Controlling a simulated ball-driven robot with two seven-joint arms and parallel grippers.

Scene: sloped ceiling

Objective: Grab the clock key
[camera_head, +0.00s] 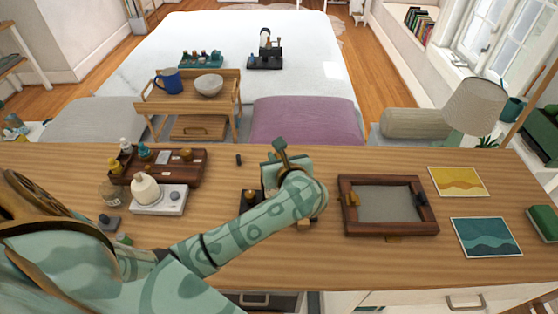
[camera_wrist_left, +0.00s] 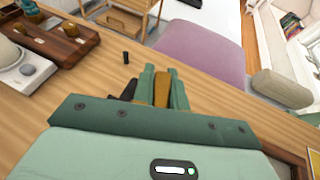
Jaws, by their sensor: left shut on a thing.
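My left gripper (camera_head: 281,150) is over the middle of the wooden desk, its forearm reaching in from the left. In the left wrist view its two green fingers (camera_wrist_left: 162,88) are shut on a narrow brass-coloured piece, which looks like the clock key (camera_wrist_left: 161,90). The rest of that piece is hidden by the fingers and palm. In the head view the arm covers most of what lies under it; a dark box with a brass-coloured part (camera_head: 251,199) shows beside the wrist. My right gripper is not in view.
A brown tray of bottles (camera_head: 185,176) and a white device (camera_head: 172,200) stand at left. A small dark cylinder (camera_head: 238,159) stands near the desk's far edge. A framed tray (camera_head: 345,222), two pictures (camera_head: 459,181) and a lamp (camera_head: 478,104) are at right.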

